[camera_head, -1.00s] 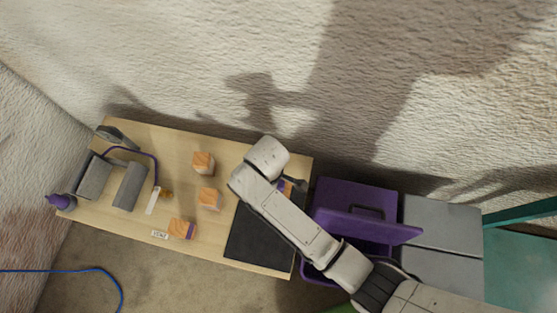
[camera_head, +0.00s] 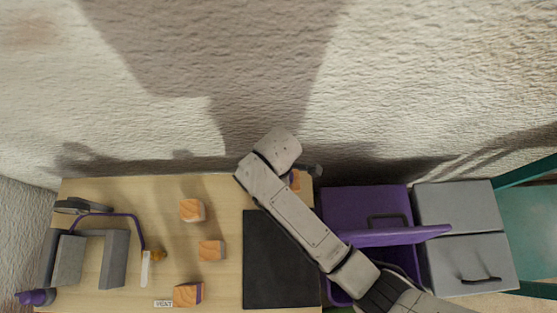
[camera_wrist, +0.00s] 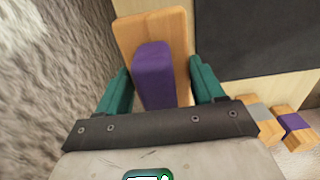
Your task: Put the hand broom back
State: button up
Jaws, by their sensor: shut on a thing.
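My gripper (camera_wrist: 160,68) has its green fingers on either side of a wooden piece (camera_wrist: 182,42) with a raised purple block (camera_wrist: 154,78) on it. It is shut on this piece. In the head view a small bit of the wood (camera_head: 295,180) shows beside my wrist, above the rear right corner of the workbench (camera_head: 225,190); my arm hides the rest. I cannot tell for sure whether the held piece is the hand broom, as no bristles show. I see no other clear broom.
A black mat (camera_head: 265,270) lies on the bench's right part. Several wooden blocks (camera_head: 212,250) stand left of it. A purple bin (camera_head: 365,205) and grey boxes (camera_head: 455,205) adjoin on the right.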

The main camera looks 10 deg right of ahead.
jog(key=shift+f, duration=2.8)
jog(key=shift+f, duration=0.1)
jog(key=o, duration=1.3)
notch_tip(320, 180, up, 12)
jog(key=shift+r+p, duration=0.1)
jog(key=shift+p, duration=0.2)
jog(key=s+d+r+m, duration=0.1)
jog(key=s+d+m, duration=0.7)
jog(key=d, duration=0.3)
jog(key=s+d+r+m+t, duration=0.1)
jog(key=s+d+m, duration=0.6)
jog(key=d, duration=0.3)
jog(key=shift+s+d+r+m, duration=0.3)
jog(key=shift+s+d+m, duration=0.1)
jog(key=shift+m, duration=0.3)
